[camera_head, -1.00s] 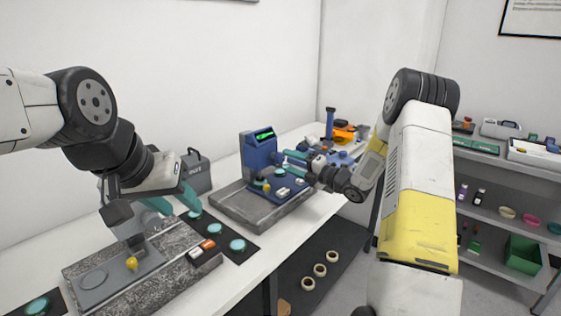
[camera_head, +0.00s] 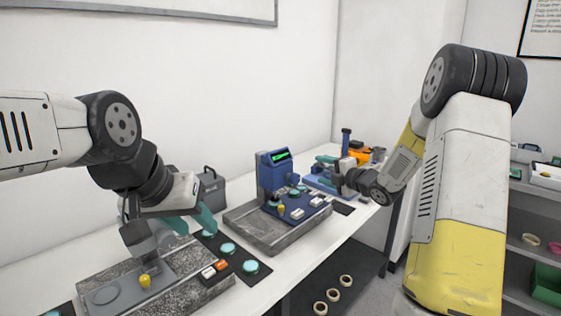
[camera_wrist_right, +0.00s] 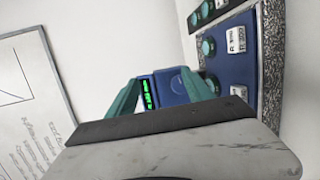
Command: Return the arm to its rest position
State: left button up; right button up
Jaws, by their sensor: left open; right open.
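My right arm reaches in from the right in the head view. Its gripper (camera_head: 322,171) is open, teal-fingered and empty, to the right of the blue instrument (camera_head: 268,176) with a green display. In the right wrist view the open fingers (camera_wrist_right: 160,92) stand apart, with the blue instrument and its lit display (camera_wrist_right: 148,93) beyond them. My left gripper (camera_head: 186,232) is open above the back of the grey granite base (camera_head: 205,285). A yellow knob (camera_head: 145,281) is in front of it. I cannot tell whether its fingertips touch anything.
A grey slab (camera_head: 240,230) carries the blue instrument. A dark mat (camera_head: 237,256) with teal discs lies between the two stations. A grey case (camera_head: 212,190) stands at the wall. Blue and orange items (camera_head: 358,152) are at the table's far end. Shelves (camera_head: 520,222) stand at the right.

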jog(key=s+d+r+m+g+h, duration=0.2)
jog(key=s+d+r+m+h, duration=0.2)
jog(key=s+r+m+h, duration=0.7)
jog(key=s+a+f+m+g+y, duration=0.2)
jog(key=s+m, duration=0.4)
jog(key=s, duration=0.8)
jog(key=s+a+f+m+g+y, duration=0.1)
jog(key=s+a+m+g+y, duration=0.2)
jog(key=s+m, duration=0.4)
jog(key=s+a, duration=0.1)
jog(key=s, duration=0.6)
jog(key=shift+f+g, duration=0.3)
jog(key=shift+f, duration=0.05)
jog(key=shift+c, duration=0.2)
